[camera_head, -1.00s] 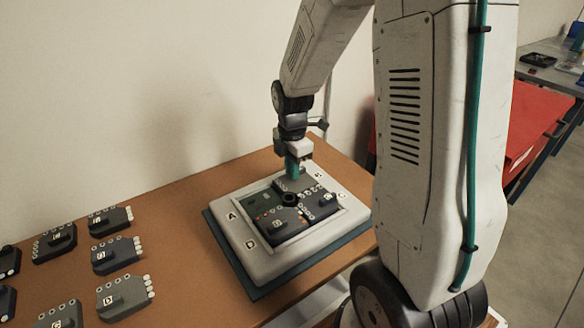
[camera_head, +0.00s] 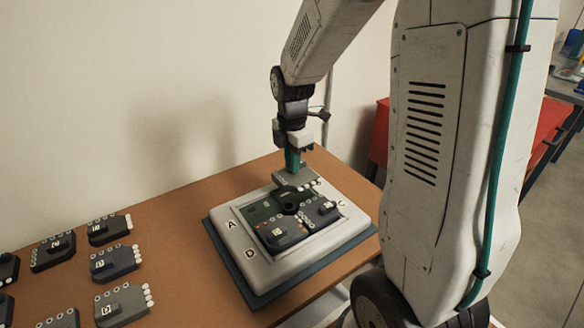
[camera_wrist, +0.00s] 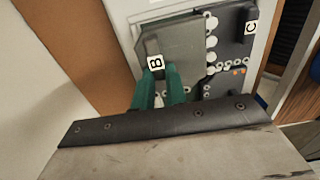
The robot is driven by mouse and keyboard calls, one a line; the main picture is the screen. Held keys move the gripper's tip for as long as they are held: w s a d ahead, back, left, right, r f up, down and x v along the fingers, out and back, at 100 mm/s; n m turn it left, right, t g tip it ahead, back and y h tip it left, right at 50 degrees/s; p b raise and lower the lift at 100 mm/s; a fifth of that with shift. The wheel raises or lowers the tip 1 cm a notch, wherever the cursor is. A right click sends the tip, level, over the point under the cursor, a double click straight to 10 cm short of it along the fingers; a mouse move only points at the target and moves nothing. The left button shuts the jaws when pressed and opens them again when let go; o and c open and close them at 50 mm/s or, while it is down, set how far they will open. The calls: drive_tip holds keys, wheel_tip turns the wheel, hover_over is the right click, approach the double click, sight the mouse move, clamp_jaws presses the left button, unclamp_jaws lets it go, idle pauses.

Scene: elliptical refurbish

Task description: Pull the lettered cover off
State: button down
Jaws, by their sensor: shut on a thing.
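A grey cover lettered B (camera_wrist: 185,45) shows in the wrist view, held by the teal fingers of my gripper (camera_wrist: 157,88). In the head view my gripper (camera_head: 292,160) is shut on this cover (camera_head: 300,179), which is raised a little above the pale square housing (camera_head: 262,264). The housing has letters such as A and D on its rim. A dark green recess (camera_head: 262,208) lies open inside it. Two dark covers, one at the front (camera_head: 283,232) and one at the right (camera_head: 318,210), sit in the housing around a round black hub (camera_head: 291,196).
Several lettered grey covers (camera_head: 112,262) lie on the brown table (camera_head: 180,285) at the left. The housing rests on a dark teal base (camera_head: 262,302). A wall stands behind. A red cabinet (camera_head: 550,120) is at the right. The table is clear between the loose covers and the housing.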

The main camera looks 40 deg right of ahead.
wheel_tip(320, 180, up, 12)
idle(1.1)
